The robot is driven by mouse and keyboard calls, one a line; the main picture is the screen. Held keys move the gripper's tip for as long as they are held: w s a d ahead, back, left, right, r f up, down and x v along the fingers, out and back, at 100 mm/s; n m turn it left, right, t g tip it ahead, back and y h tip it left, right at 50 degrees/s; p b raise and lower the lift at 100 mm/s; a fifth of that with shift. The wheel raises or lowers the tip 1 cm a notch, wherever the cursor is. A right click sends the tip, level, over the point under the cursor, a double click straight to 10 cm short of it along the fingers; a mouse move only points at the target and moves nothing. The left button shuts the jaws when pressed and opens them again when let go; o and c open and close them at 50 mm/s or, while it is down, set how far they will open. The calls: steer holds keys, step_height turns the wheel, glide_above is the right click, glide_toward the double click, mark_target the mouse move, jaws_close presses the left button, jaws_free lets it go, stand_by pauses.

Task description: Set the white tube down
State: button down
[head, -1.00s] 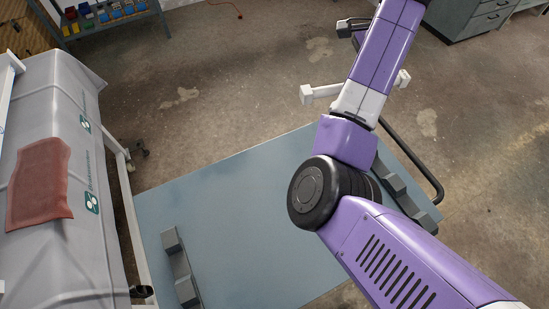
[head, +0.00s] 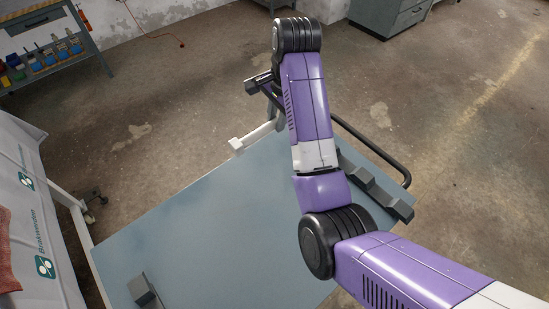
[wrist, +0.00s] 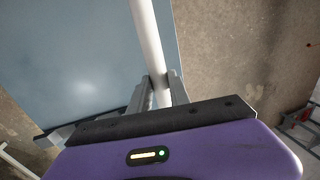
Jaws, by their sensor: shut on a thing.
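The white tube (wrist: 148,38) runs up from between the fingers of my gripper (wrist: 158,84) and out of the top of the wrist view. The fingers are shut on it. In the head view, a white length of the tube (head: 262,134) with a blocky end shows at the far corner of the blue tabletop (head: 210,215). My arm hides its other end and the fingers there. In the wrist view the tube passes over the tabletop's edge (wrist: 90,45). I cannot tell how high it is above the top or whether it touches.
Dark grey notched holders stand on the tabletop, one at the right (head: 375,190) and one at the front left (head: 143,291). A black handle (head: 370,150) runs along the right side. A grey covered machine (head: 35,225) stands left. The tabletop's middle is clear.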

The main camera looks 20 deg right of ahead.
mark_target(276, 157)
step_height(276, 157, down, 14)
steer(key=shift+r+p, duration=0.25)
steer(key=shift+p, duration=0.45)
steer(key=shift+s+f, duration=0.1)
steer(key=shift+f, duration=0.25)
steer(key=c, duration=1.5)
jaws_free()
steer(key=shift+s+d+f, duration=0.1)
steer(key=shift+f, duration=0.05)
steer(key=shift+r, duration=0.45)
step_height(276, 157, up, 12)
steer(key=s, duration=0.2)
steer(key=shift+d+b, duration=0.35)
steer(key=shift+b, duration=0.1)
steer(key=shift+f, duration=0.1)
